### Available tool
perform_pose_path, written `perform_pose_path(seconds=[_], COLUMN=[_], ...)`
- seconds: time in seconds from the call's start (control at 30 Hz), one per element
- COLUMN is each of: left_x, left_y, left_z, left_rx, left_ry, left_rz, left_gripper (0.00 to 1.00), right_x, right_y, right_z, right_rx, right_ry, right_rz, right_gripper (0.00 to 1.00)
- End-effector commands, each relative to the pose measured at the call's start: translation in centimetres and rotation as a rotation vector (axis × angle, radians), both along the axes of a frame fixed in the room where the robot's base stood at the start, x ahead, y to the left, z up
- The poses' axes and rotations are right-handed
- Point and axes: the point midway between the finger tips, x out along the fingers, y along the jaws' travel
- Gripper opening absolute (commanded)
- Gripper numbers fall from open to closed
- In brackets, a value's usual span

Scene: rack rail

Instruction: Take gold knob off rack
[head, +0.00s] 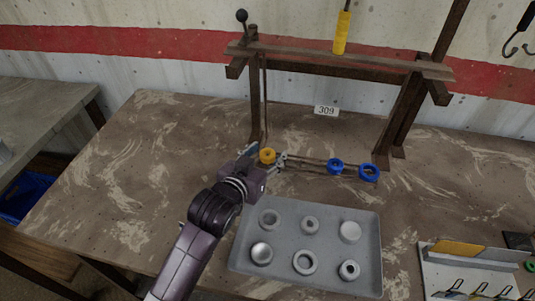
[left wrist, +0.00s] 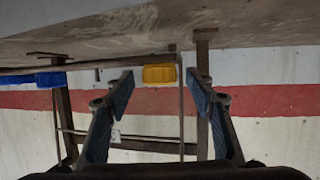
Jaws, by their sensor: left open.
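The gold knob (head: 267,156) is at the left end of a thin, low rack rail (head: 308,162). Two blue knobs, one (head: 335,166) nearer the middle and one (head: 369,172) at the right, are on the same rail. My left gripper (head: 266,153) is open at the gold knob, with a fingertip on either side of it. In the left wrist view, the gold knob (left wrist: 160,73) shows between the open fingertips (left wrist: 159,79), with a gap at each side. A blue knob (left wrist: 50,79) shows at the left there. My right gripper is out of view.
A grey tray (head: 373,258) with several round metal parts lies in front of the rail. A brown metal frame (head: 350,66) stands behind, with a yellow-handled tool (head: 341,32) above it. A white holder (head: 437,284) is at the right. The table's left part is clear.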

Motion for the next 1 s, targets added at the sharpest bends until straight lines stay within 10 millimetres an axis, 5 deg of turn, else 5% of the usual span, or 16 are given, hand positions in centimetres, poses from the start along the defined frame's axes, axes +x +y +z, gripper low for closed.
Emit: perform_pose_path(seconds=[0.37, 0.77, 1.0], left_x=[0.67, 0.66, 0.68], left_y=[-0.27, -0.25, -0.26], left_z=[-0.32, -0.31, -0.11], left_rx=[0.001, 0.002, 0.001], left_ry=[0.001, 0.000, -0.001], left_rz=[0.000, 0.001, 0.001], left_gripper=[0.49, 0.05, 0.04], right_x=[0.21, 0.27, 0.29], right_y=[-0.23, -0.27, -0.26], right_z=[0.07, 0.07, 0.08], right_rx=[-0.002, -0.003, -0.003], right_ry=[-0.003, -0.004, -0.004], right_rz=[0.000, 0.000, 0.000], right_gripper=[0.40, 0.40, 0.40])
